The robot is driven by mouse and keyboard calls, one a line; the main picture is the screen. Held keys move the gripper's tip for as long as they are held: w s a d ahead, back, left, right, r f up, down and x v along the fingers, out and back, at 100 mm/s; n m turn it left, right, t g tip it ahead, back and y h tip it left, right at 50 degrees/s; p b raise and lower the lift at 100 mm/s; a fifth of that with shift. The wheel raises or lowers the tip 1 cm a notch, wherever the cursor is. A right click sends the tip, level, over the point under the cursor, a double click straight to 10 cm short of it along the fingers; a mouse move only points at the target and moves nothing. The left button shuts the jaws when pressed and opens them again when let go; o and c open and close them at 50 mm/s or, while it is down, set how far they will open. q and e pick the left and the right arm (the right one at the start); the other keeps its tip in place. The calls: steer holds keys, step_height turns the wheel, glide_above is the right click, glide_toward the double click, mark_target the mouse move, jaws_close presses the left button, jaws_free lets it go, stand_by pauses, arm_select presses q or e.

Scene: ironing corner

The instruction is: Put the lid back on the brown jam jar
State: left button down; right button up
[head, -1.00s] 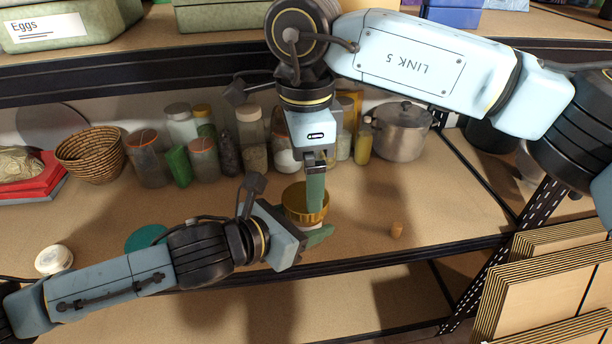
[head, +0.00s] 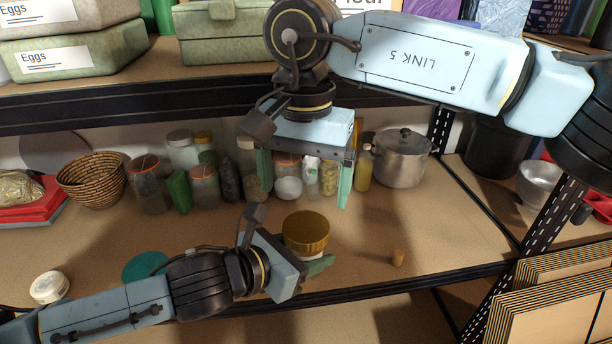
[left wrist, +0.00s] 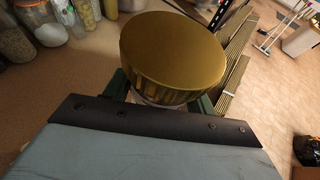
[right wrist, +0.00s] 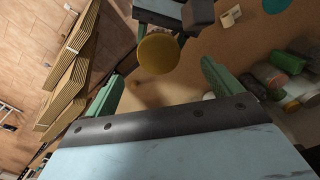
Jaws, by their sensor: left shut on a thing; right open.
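The gold lid (head: 306,228) sits on top of the jam jar (head: 312,256), looking level. Little of the jar's body shows below the lid. My left gripper (head: 316,266) is shut around the jar, low at the shelf's front. In the left wrist view the lid (left wrist: 172,50) fills the space above the green fingers (left wrist: 160,100). My right gripper (head: 304,190) is open and empty above and behind the lid, fingers wide apart and pointing down. In the right wrist view the lid (right wrist: 158,53) lies apart from the open fingers (right wrist: 162,88).
Several jars (head: 150,185), a wicker basket (head: 92,180) and a steel pot (head: 402,160) stand along the back. The upper shelf edge (head: 180,108) runs behind my right arm.

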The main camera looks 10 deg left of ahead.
mark_target(307, 226)
steer(key=shift+w+d+r+n, duration=0.15)
steer(key=shift+n, duration=0.35)
steer(key=shift+f, duration=4.05)
steer(key=c, duration=1)
steer(key=m, duration=0.6)
steer(key=shift+m, duration=0.3)
steer(key=m, duration=0.6)
steer(key=shift+m, duration=0.3)
